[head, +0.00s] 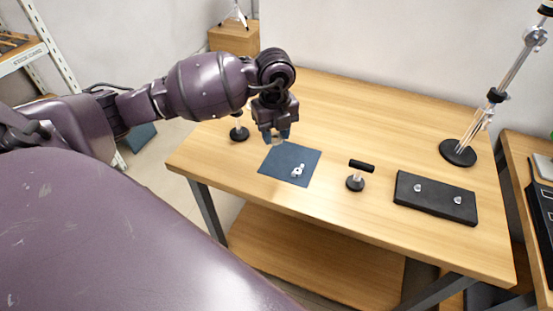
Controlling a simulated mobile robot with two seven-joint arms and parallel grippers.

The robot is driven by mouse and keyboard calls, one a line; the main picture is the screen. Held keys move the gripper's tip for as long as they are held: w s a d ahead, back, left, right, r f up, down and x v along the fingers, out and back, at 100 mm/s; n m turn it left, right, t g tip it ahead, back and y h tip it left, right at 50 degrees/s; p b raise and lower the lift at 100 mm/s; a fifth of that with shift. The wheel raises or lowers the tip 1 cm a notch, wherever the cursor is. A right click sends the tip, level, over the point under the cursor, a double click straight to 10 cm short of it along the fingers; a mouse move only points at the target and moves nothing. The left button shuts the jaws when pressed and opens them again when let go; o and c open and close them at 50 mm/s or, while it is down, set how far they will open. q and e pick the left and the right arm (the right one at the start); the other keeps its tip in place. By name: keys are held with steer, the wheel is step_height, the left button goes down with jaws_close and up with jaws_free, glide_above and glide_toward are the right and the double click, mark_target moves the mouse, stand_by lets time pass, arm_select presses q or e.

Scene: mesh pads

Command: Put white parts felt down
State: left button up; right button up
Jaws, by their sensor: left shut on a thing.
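A dark blue felt square (271,166) lies flat on the wooden table. A small white part (298,171) with a dark spot rests on its right half. My left gripper (276,139) points down over the felt's far left edge. It is shut on a small pale part, mostly hidden by the fingers. A black block (436,206) on the right carries two small pale parts, one at its left (418,188) and one at its right (457,200). My right gripper is not in view.
A short stand with a black crossbar (361,166) stands between felt and block. A similar stand (239,133) is left of my gripper, partly hidden. A lamp with a round black base (457,153) stands at the back right. The table (370,120) is clear behind the felt.

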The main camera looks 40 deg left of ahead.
arm_select(q)
glide_above(276, 166)
step_height(276, 166, down, 4)
steer(key=shift+f, duration=0.15)
step_height(276, 166, down, 5)
steer(key=shift+r+b, duration=0.1)
steer(key=shift+b, duration=0.4)
steer(key=shift+a+f, duration=0.1)
steer(key=shift+f, duration=0.1)
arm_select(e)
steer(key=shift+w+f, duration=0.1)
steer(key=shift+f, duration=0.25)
arm_select(q)
steer(key=o, duration=0.9)
steer(key=shift+f, duration=0.1)
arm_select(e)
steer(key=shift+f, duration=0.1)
